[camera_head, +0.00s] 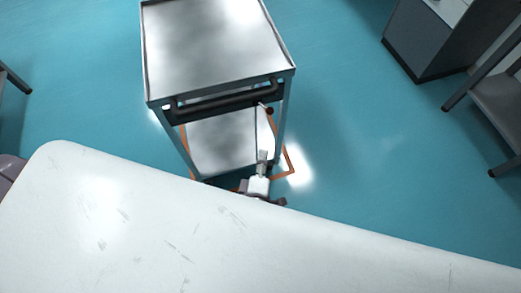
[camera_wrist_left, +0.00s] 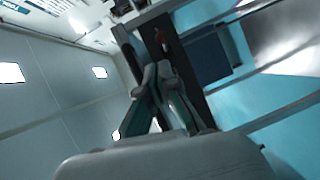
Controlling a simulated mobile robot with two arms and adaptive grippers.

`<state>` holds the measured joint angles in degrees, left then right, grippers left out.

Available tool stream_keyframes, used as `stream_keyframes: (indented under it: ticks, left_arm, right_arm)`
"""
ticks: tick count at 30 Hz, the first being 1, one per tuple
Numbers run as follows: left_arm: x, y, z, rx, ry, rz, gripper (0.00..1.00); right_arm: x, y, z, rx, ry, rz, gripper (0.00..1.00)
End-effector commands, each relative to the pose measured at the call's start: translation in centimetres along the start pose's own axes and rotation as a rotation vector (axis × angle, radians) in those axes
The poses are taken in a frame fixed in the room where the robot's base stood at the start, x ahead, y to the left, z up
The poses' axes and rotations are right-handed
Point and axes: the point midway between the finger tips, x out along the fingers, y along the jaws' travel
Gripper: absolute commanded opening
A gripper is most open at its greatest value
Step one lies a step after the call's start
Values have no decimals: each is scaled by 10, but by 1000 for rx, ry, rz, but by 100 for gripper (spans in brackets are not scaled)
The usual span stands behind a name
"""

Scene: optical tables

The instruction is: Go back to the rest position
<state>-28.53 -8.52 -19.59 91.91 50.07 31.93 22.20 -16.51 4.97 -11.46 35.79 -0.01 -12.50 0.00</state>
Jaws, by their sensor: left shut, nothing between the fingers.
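In the left wrist view my left gripper (camera_wrist_left: 158,68) reaches away from the camera. Its grey fingers come together toward the tips, and I see nothing held between them. In the head view I cannot make out its fingers clearly. My right gripper is in neither view.
A metal cart (camera_head: 212,50) with a black handle stands ahead on the teal floor (camera_head: 345,150). A small white and grey item (camera_head: 258,184) shows near its foot, partly hidden. A dark cabinet (camera_head: 415,38) and a grey shelf unit (camera_head: 500,98) stand right. Floor between them is free.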

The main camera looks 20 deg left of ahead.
Motion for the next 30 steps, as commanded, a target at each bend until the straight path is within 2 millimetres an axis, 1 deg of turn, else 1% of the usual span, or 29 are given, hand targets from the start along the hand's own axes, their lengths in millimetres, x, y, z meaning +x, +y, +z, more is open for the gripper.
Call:
stream_keyframes:
  ticks: [3,6,16,17,19,20,23,24,26,27,29,30]
  left_arm:
    - [0,0,0,0,0,0,0]
    - [0,0,0,0,0,0,0]
    - [0,0,0,3,-2,-1,0]
    - [0,-2,1,10,-6,-3,0]
    - [-1,-14,6,56,-37,-17,0]
    - [-2,-23,9,91,-61,-28,0]
    - [-9,-70,23,274,-183,-87,0]
    - [-15,-97,28,366,-249,-120,0]
    - [-27,-140,32,515,-358,-176,0]
    - [-37,-169,32,611,-430,-215,0]
    - [-55,-212,27,750,-538,-275,0]
    - [-68,-239,21,836,-610,-317,0]
  right_arm:
    - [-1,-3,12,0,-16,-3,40]
    - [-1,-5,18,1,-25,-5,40]
    - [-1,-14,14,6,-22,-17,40]
    - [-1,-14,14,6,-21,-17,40]
    - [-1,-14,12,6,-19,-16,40]
    - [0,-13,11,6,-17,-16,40]
    - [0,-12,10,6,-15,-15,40]
    - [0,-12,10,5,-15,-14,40]
    - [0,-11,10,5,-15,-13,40]
    - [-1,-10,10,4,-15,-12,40]
    - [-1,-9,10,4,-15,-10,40]
    - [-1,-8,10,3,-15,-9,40]
